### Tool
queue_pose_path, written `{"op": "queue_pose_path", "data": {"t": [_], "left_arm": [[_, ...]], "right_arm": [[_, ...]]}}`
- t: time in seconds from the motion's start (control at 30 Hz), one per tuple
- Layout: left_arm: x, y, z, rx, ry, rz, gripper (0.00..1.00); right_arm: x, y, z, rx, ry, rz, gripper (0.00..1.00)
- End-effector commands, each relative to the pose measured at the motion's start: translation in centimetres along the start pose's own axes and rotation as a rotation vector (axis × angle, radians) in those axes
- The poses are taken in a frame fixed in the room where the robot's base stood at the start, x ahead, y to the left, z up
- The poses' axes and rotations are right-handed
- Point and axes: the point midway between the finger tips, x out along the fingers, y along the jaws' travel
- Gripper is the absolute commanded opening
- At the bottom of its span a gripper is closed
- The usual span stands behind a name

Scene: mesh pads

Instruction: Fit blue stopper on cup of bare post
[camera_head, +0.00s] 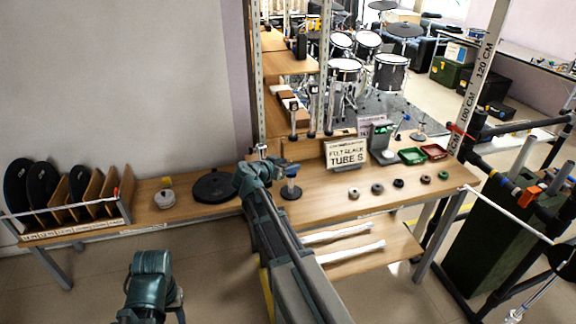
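My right arm reaches up from the bottom middle to the wooden table. Its gripper (277,161) is at the table's left-middle part; its fingers are too small and overlapped to tell whether they hold anything. Just right of it stands a short post on a round black base (291,193), with a blue piece (291,173) near its top. I cannot tell whether this piece is the stopper or whether the gripper touches it. Several slim dark posts with pale tops (312,110) stand at the table's back. My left gripper (150,312) is low at the front left, apart from the table; its fingers are unclear.
A sign (346,153), a green device (380,140), a green tray (411,156) and a red tray (433,151) stand behind. A black disc (214,187) and a rack of discs (100,195) are left.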

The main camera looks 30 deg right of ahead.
Motion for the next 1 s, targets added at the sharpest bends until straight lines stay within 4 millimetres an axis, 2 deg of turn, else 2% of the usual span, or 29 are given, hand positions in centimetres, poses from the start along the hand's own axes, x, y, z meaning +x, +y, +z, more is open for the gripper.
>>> {"op": "queue_pose_path", "data": {"t": [0.03, 0.1, 0.47, 0.57, 1.0], "left_arm": [[0.0, 0.0, 0.0, 0.000, 0.000, 0.000, 0.50], [0.0, 0.0, 0.0, 0.000, 0.000, 0.000, 0.50], [-0.2, 0.0, 0.0, 0.000, 0.000, 0.000, 0.50], [-0.8, -0.1, 0.1, 0.000, 0.000, 0.000, 0.50], [-4.4, -0.4, 0.3, -0.001, 0.000, 0.000, 0.50]], "right_arm": [[0.0, 0.0, 0.0, 0.000, 0.000, 0.000, 0.67], [0.0, 0.0, 0.0, 0.000, 0.000, 0.000, 0.79], [-0.4, 0.0, -0.1, 0.000, 0.000, -0.001, 0.80], [-1.7, 0.1, -0.2, -0.001, 0.000, -0.002, 0.80], [-10.8, 0.1, -0.3, -0.002, 0.000, -0.004, 0.80]]}}
